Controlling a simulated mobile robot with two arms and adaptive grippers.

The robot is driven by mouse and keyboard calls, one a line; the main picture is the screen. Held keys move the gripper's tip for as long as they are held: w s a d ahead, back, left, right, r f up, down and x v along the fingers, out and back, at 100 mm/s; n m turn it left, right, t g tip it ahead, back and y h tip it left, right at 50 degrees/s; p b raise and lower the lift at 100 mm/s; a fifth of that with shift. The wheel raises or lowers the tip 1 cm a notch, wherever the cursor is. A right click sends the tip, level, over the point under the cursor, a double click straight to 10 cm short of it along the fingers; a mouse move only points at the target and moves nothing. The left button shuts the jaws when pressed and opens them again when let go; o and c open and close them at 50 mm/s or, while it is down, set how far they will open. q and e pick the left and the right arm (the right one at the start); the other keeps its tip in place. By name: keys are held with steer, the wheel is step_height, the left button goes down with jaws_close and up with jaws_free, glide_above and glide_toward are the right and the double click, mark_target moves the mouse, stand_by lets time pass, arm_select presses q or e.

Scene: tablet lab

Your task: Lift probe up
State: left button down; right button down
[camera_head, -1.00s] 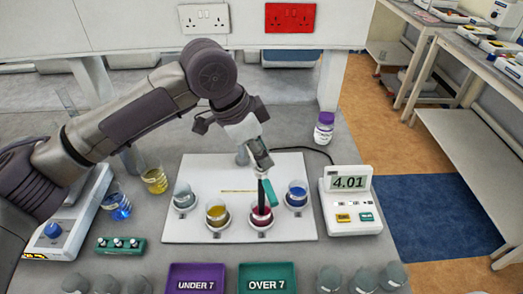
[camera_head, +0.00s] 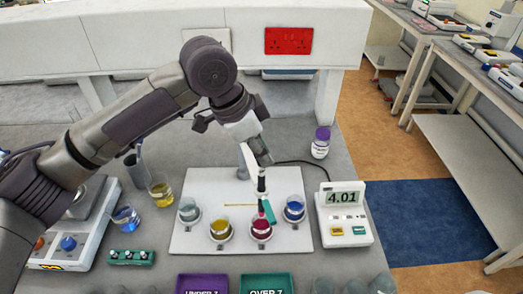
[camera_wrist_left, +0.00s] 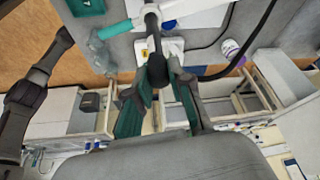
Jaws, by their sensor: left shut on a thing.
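The probe (camera_head: 262,182) is a slim dark rod with a pale band, roughly upright below my left gripper (camera_head: 262,168) in the head view. Its lower end is over or just inside the beaker of magenta liquid (camera_head: 261,230); I cannot tell which. A teal piece (camera_head: 268,210) shows beside its lower part. In the left wrist view the teal-padded fingers of my left gripper (camera_wrist_left: 160,88) close around the dark probe (camera_wrist_left: 156,68). My right gripper is not in view.
Clear (camera_head: 189,209), yellow (camera_head: 220,228) and blue (camera_head: 294,208) beakers stand beside the magenta one on a white board (camera_head: 195,246). The meter (camera_head: 345,215) reading 4.01 is at right, its cable running behind. A purple-capped bottle (camera_head: 320,143) stands behind.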

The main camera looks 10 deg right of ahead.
arm_select(q)
steer(key=shift+w+r, duration=0.15)
steer(key=shift+r, duration=0.2)
steer(key=shift+d, duration=0.1)
steer(key=c, duration=1.3)
jaws_free()
steer(key=shift+o, duration=1.3)
steer(key=v, duration=1.2)
